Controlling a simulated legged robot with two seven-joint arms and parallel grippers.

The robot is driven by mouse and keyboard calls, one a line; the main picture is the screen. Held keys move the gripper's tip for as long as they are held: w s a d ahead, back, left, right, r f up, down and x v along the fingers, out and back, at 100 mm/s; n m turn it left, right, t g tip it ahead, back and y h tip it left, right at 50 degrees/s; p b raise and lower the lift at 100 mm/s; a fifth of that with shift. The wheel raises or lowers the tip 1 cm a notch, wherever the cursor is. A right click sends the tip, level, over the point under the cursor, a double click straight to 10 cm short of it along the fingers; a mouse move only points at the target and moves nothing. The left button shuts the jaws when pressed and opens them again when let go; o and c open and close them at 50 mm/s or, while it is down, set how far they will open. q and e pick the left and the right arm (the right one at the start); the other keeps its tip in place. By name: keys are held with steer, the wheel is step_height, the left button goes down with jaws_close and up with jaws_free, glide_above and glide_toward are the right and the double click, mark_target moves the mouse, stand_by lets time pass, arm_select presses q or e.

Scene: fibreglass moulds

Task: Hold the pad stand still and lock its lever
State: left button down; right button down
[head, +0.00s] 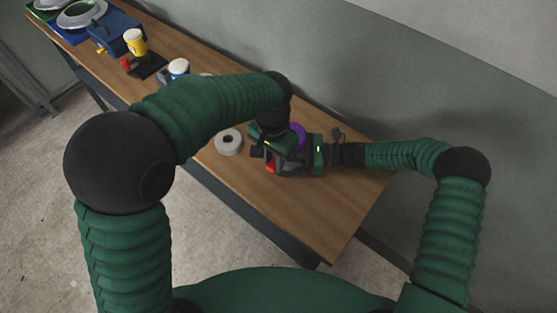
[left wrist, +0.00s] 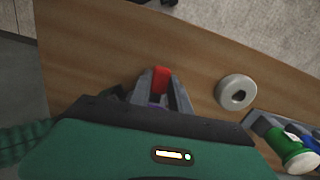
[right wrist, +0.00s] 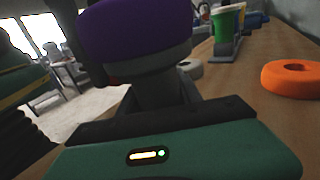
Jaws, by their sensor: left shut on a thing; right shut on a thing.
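The pad stand shows a purple pad (head: 298,132) in the head view, mostly hidden by my grippers. The pad (right wrist: 135,30) fills the upper left of the right wrist view, above a grey body. Its red lever (left wrist: 161,80) lies between my left fingers (left wrist: 160,92) in the left wrist view, and a bit of red shows in the head view. My left gripper (head: 268,160) is shut on the lever, coming from above. My right gripper (right wrist: 158,95) is shut on the stand below the pad, from the right. The contact points are partly hidden.
A pale tape roll (head: 229,141) lies on the wooden table (head: 285,215) left of the stand. An orange ring (right wrist: 299,78) lies to the right in the right wrist view. Cups, including a yellow one (head: 134,42), stand farther along. The table's near right end is clear; a wall runs behind.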

mark_target(272, 161)
arm_select(q)
steer(key=shift+w+a+m, duration=0.2)
steer(key=shift+m, duration=0.2)
arm_select(e)
steer(key=shift+s, duration=0.1)
arm_select(q)
steer(key=c, duration=1.2)
jaws_free()
steer(key=shift+a, duration=0.1)
step_height(272, 161, up, 12)
arm_select(e)
steer(key=c, duration=0.7)
jaws_free()
